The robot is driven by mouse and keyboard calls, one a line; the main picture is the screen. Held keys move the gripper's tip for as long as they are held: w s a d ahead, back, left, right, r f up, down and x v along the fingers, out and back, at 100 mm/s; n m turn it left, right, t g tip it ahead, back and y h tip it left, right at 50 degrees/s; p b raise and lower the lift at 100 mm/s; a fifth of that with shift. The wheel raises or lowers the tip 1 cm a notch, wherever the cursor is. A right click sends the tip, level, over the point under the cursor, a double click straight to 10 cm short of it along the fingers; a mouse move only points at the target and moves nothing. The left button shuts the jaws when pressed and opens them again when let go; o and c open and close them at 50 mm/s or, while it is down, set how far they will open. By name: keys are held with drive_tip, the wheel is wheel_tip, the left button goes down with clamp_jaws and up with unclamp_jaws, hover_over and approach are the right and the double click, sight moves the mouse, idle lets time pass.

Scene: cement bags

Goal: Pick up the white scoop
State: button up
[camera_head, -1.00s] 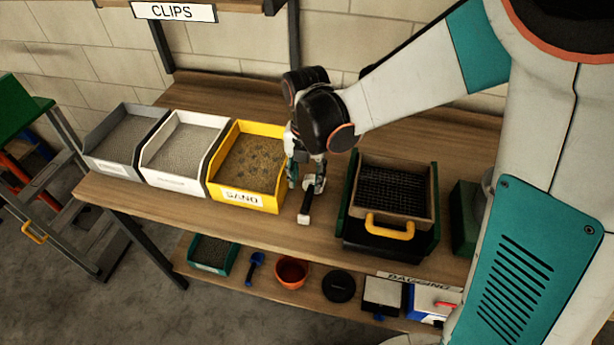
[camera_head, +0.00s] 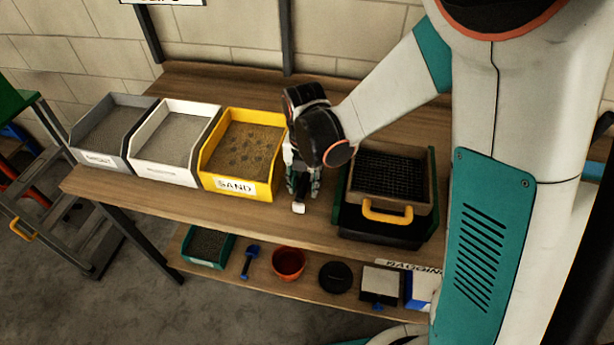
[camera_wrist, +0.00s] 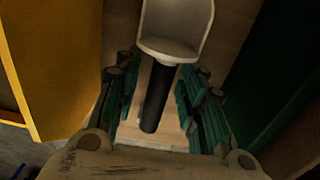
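The white scoop (camera_wrist: 176,28) lies on the bench top, its white head toward the top of the wrist view and its black handle running down between my fingers. My gripper (camera_wrist: 158,104) points down over the handle, one green finger on each side. The fingers are open, with gaps between them and the handle. In the head view my gripper (camera_head: 303,184) is between the yellow sand bin and the sieve.
The yellow sand bin (camera_head: 236,186) stands close left of my gripper, beside a white bin (camera_head: 158,173) and a grey bin (camera_head: 92,157). A sieve with a yellow handle (camera_head: 388,213) stands close right. A lower shelf holds a red pot (camera_head: 289,263) and other items.

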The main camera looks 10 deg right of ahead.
clamp_jaws()
drive_tip(key=shift+r, duration=0.15)
